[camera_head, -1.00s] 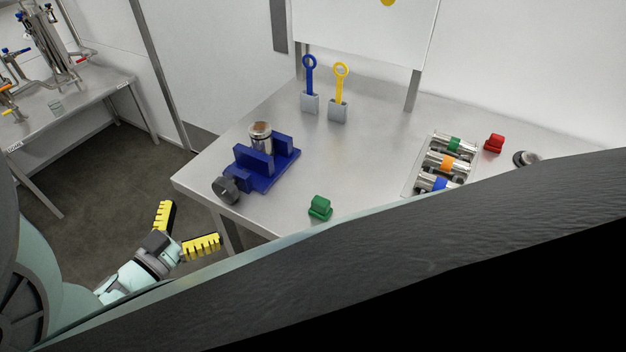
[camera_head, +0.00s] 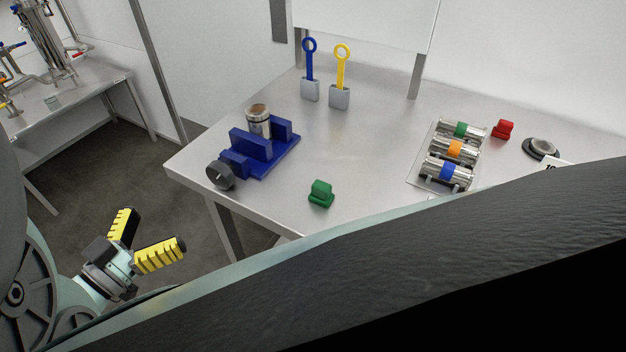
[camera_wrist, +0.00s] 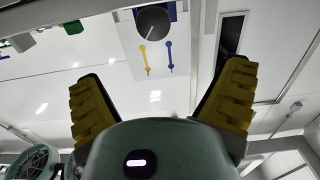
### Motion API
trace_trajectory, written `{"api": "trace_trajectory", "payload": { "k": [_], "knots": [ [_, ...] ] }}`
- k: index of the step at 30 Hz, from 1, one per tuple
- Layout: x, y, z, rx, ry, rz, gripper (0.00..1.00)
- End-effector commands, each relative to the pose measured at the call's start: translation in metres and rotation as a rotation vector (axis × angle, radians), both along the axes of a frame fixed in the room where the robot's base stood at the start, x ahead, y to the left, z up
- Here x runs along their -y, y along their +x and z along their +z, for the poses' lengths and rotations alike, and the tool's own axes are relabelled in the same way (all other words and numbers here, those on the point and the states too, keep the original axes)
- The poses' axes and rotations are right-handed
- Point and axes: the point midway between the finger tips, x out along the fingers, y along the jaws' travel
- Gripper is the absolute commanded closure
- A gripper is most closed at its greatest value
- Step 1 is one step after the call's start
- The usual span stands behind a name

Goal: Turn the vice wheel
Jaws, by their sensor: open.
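The blue vice (camera_head: 262,150) stands on the left part of the metal table. Its dark round wheel (camera_head: 220,176) faces the front left at the table's corner edge. A metal cylinder (camera_head: 258,122) is at the vice, behind its front block. My gripper (camera_head: 148,232) has yellow ridged fingers spread apart and empty. In the head view it is off the table, below and left of the wheel, with a clear gap between. In the wrist view my gripper (camera_wrist: 162,100) is open, and the dark round wheel (camera_wrist: 153,23) shows near the top, beyond the fingertips.
On the table (camera_head: 372,110) are a green block (camera_head: 321,193), a red block (camera_head: 503,129), a rack of banded cylinders (camera_head: 453,150) and blue (camera_head: 309,70) and yellow (camera_head: 341,75) ring-topped tools in holders. A second bench (camera_head: 75,100) is at the left. Floor is open between them.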

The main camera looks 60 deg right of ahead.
Motion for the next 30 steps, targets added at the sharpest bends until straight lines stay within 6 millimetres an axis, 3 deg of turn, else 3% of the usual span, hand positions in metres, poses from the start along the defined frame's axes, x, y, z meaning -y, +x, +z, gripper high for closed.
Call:
{"api": "trace_trajectory", "payload": {
  "k": [1, 6, 11, 30],
  "knots": [
    [-0.004, -0.003, -0.008, -0.028, 0.000, -0.001, 0.05],
    [-0.009, -0.009, -0.005, -0.105, 0.002, -0.009, 0.05],
    [0.003, -0.008, -0.002, -0.117, 0.001, -0.012, 0.05],
    [0.127, 0.000, -0.001, -0.115, 0.002, -0.016, 0.05]
  ]
}}
